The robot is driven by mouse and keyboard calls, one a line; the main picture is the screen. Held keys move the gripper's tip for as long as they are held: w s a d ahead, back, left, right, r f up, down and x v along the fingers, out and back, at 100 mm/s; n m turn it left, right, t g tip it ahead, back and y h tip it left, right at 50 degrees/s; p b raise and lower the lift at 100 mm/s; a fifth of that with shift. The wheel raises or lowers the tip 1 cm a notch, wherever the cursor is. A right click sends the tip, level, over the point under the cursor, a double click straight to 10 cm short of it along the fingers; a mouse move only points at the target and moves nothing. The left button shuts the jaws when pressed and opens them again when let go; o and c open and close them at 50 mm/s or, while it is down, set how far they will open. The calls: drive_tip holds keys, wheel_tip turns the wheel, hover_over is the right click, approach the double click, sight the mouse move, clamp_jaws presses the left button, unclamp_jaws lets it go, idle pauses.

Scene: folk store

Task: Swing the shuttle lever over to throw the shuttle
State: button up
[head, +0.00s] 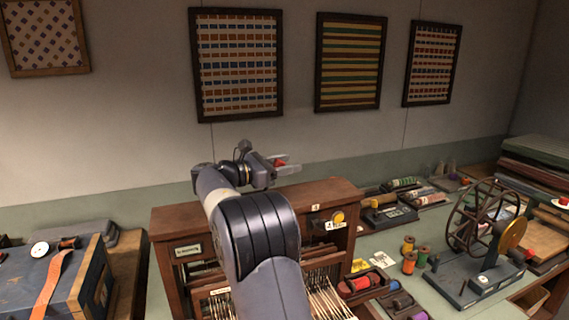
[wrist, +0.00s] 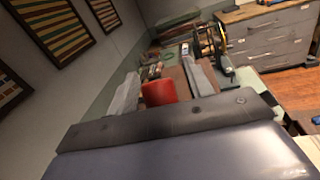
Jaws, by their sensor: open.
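The wooden loom (head: 320,192) stands on the table at the centre of the head view, with pale threads at its front. My gripper (head: 287,165) is above the loom's top, pointing right. A small red piece (head: 280,162), which looks like the lever's knob, shows between its fingers. In the wrist view the red piece (wrist: 158,92) stands between the two grey fingers of my gripper (wrist: 165,88), with the jaws open. Whether either finger touches it I cannot tell. The lever's shaft is hidden, and my arm covers part of the loom.
A spoked wheel (head: 482,217) on a dark base stands at the right, with several thread spools (head: 409,262) beside it. A blue box (head: 50,283) with an orange strap is at the left. Framed textiles (head: 236,62) hang on the wall behind.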

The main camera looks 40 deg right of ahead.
drive_tip(key=shift+c, duration=0.3)
clamp_jaws()
